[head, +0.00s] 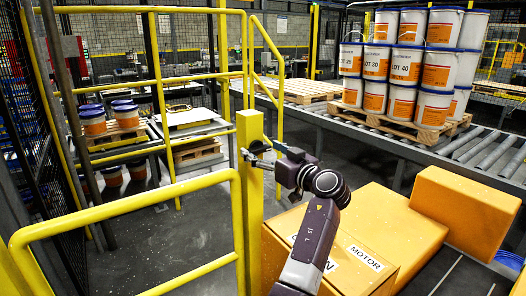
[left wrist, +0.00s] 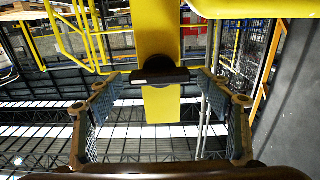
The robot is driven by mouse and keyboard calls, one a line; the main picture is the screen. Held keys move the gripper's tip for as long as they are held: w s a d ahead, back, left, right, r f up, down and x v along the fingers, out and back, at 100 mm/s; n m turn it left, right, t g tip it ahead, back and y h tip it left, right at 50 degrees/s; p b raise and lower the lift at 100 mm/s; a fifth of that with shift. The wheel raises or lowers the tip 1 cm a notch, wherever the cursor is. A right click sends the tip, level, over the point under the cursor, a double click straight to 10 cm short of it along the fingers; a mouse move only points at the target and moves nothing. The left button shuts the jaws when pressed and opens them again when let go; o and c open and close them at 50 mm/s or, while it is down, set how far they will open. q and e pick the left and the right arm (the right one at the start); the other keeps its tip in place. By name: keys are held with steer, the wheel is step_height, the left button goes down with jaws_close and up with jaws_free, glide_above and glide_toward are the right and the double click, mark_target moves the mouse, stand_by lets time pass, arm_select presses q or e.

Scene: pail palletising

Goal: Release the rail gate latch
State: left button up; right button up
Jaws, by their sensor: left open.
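The yellow rail gate (head: 125,207) stands in the left foreground of the head view, beside a yellow post (head: 252,222). The post also shows in the left wrist view (left wrist: 162,107). A dark latch (left wrist: 160,72) crosses the post in the left wrist view, between my open fingers. My left gripper (head: 262,156) is at the upper part of the post in the head view, where it partly hides the latch. In the left wrist view its two fingers stand apart on either side of the latch, with no clear contact. My right gripper is not in view.
Grey floor (head: 180,235) shows beyond the gate.

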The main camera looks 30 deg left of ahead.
arm_select(q)
steer(key=shift+d, duration=0.1)
steer(key=v, duration=0.7)
steer(key=shift+s+d, duration=0.1)
